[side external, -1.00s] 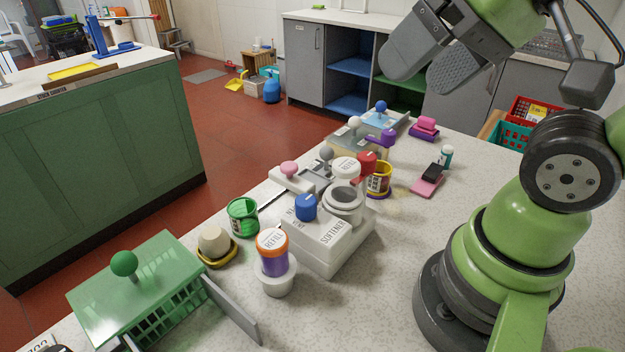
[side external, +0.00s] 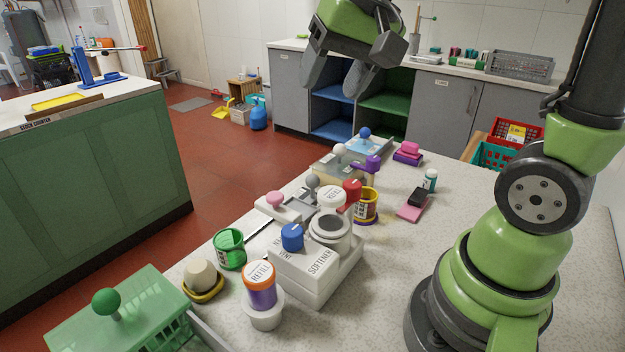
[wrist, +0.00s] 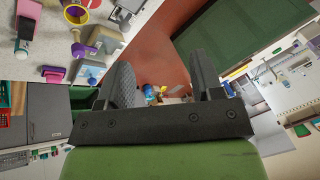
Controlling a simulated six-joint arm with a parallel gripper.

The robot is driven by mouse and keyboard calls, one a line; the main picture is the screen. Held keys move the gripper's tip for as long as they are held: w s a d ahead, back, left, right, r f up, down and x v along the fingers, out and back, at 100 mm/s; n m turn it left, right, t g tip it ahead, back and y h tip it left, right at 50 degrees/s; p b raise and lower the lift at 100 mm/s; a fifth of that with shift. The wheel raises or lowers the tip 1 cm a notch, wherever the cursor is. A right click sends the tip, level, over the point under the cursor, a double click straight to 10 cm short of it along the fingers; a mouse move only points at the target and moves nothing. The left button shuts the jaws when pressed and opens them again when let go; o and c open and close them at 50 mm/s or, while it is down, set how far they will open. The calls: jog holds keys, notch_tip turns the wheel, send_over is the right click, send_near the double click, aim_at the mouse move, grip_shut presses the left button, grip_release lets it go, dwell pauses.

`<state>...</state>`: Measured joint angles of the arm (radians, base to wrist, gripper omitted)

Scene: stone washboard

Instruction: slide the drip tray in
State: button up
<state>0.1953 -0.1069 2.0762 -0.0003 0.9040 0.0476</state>
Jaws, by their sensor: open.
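My gripper (side external: 338,82) is open and empty, high above the far end of the counter. Its two dark fingers stand apart in the wrist view (wrist: 163,78), with nothing between them. A white dispenser marked SOFTENER (side external: 318,262) stands mid-counter, with a blue knob (side external: 292,238) and a round grey-rimmed opening. Behind it is a low pale unit with a pink knob (side external: 274,198) and a grey knob (side external: 312,181). Farther back is a light blue-topped piece with a blue knob (side external: 365,132). I cannot tell for certain which part is the drip tray.
A green lidded basket (side external: 125,318), a green tin (side external: 229,250), a cream item in a yellow dish (side external: 203,280) and a REFILL jar (side external: 260,285) stand at the front left. The right counter is fairly clear.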

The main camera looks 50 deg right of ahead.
jog(key=w+d+f+m+g, duration=0.2)
jog(key=w+d+f, duration=0.5)
jog(key=m+g, duration=0.1)
jog(key=m, duration=0.1)
send_near(314, 175)
jog(key=f, duration=0.3)
jog(key=w+f, duration=0.1)
jog(key=f, duration=0.3)
jog(key=a+f, duration=0.1)
jog(key=f, duration=0.2)
jog(key=shift+w+f, duration=0.2)
jog(key=shift+w, duration=0.15)
grip_shut()
jog(key=a, duration=0.9)
jog(key=shift+a, duration=0.2)
